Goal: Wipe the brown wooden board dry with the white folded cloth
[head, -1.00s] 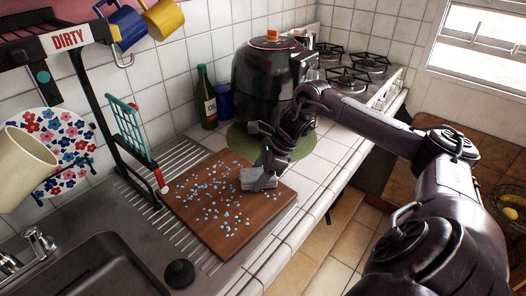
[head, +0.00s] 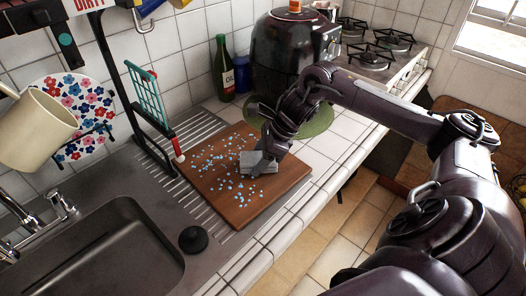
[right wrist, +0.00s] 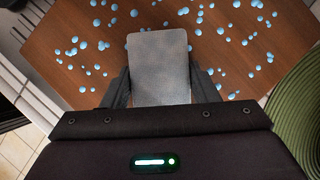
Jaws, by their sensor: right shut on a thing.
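The brown wooden board (head: 235,205) lies on the ribbed drainer beside the sink, with many blue water drops scattered over its left and middle parts. It fills much of the right wrist view (right wrist: 70,30). My right gripper (head: 268,158) is shut on the white folded cloth (head: 258,167), which looks greyish and is at the board's right part. In the right wrist view the cloth (right wrist: 158,65) sits between the two fingers, with drops ahead of it and on both sides. I cannot tell whether it presses on the board. My left gripper is not in view.
A green bottle (head: 223,70) is near the wall. The sink (head: 100,250) and a black stopper (head: 193,239) are at front left. A rack with a cream mug (head: 38,128) stands at left.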

